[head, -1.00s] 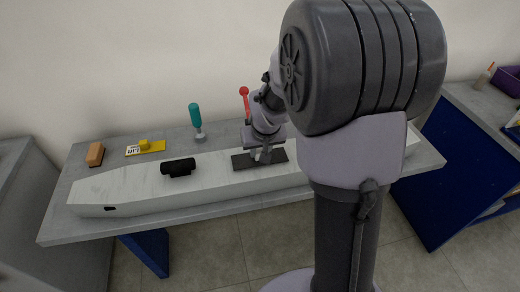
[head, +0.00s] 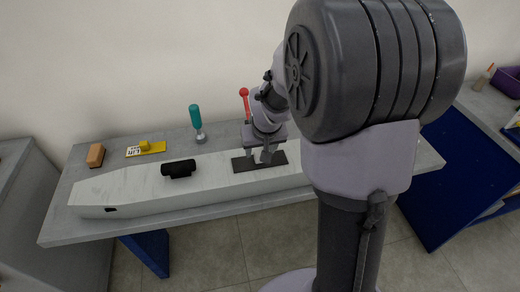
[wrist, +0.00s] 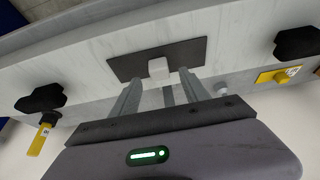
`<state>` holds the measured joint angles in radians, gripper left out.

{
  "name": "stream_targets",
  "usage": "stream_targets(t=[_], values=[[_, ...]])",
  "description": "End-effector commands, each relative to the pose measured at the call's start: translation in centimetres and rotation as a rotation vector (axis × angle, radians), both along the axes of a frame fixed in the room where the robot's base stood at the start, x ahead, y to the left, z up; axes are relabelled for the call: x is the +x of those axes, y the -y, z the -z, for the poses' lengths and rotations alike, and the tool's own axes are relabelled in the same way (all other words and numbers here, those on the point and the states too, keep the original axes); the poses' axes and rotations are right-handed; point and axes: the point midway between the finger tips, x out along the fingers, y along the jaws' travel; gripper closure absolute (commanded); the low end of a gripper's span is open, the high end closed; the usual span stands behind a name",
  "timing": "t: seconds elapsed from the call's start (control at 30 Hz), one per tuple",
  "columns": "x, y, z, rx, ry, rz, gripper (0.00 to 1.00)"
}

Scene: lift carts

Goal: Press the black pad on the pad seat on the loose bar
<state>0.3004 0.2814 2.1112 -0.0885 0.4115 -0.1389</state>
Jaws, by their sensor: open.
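A thin dark pad (head: 239,163) lies flat on the top of a long pale bar (head: 130,185) on the table. In the wrist view the pad (wrist: 125,66) carries a small pale block (wrist: 158,68) at its middle. My gripper (head: 259,160) is over the pad, its fingers spread. The wrist view shows the fingers of my gripper (wrist: 160,80) on either side of the block, apparently clear of it. No separate pad seat shows; whatever lies under the pad is hidden.
A black fitting (head: 178,169) sits on the bar left of the pad; another (wrist: 40,99) shows in the wrist view. Behind the bar are a teal-handled tool (head: 196,120), a red-topped stick (head: 244,93), a yellow tag (head: 146,148) and an orange block (head: 95,155).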

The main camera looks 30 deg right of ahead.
Motion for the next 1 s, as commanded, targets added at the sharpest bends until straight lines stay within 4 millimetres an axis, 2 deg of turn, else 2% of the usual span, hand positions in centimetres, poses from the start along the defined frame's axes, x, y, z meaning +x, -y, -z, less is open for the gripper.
stream_targets(t=[0.03,0.2,0.4,0.6,1.0], values=[[-0.5,-0.1,-2.0,0.0,0.003,0.001,0.46],[-2.6,-0.8,-7.5,-0.001,0.004,0.001,0.46],[-4.7,-1.4,-12.4,0.0,0.003,0.001,0.46],[-5.6,-1.6,-14.2,0.0,0.0,0.001,0.46],[-5.9,-2.1,-14.5,0.005,0.004,0.001,0.46]])
